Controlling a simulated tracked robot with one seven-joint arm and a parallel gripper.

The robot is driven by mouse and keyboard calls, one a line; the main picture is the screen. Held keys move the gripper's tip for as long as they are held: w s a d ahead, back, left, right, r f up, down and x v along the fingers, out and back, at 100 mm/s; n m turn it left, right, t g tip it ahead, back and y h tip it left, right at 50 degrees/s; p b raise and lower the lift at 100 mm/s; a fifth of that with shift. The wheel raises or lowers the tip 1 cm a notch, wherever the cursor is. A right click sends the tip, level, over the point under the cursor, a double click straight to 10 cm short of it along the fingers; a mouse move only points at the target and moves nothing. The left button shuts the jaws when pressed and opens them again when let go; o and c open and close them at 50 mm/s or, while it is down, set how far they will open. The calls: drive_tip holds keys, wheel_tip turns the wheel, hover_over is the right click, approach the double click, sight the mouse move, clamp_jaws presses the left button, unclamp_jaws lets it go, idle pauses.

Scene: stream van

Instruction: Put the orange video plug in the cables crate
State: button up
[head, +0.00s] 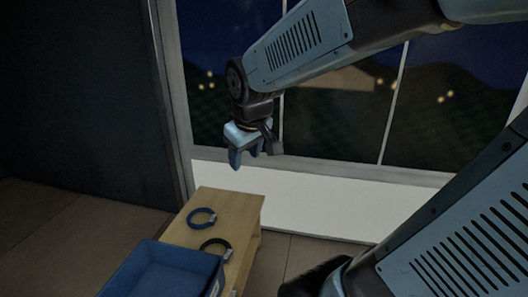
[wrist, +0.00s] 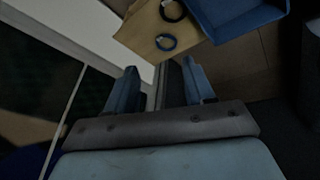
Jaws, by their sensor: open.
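My gripper (head: 245,157) is open and empty, high above the far end of a light wooden cabinet in the head view. In the wrist view its two blue fingers stand apart, with nothing between them at my gripper (wrist: 160,80). A blue crate (head: 150,287) stands at the near end of the cabinet, cut off by the bottom edge. It also shows at the top right of the wrist view (wrist: 235,20). I see no orange video plug in either view.
On the wooden cabinet (head: 230,202) lie a blue cable loop (head: 202,218) and a black cable loop (head: 214,243), between the crate and the far end. A window with a white sill wall (head: 310,200) stands behind. Brown floor (head: 45,215) is bare at left.

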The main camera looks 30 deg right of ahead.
drive_tip(key=s+r+m, duration=0.3)
drive_tip(key=s+r, duration=0.1)
drive_tip(key=s, duration=0.4)
drive_tip(key=shift+s+d+r+m+t+y, duration=0.2)
drive_tip(key=shift+s+d+m+t+y, duration=0.1)
drive_tip(key=shift+s+t, duration=0.1)
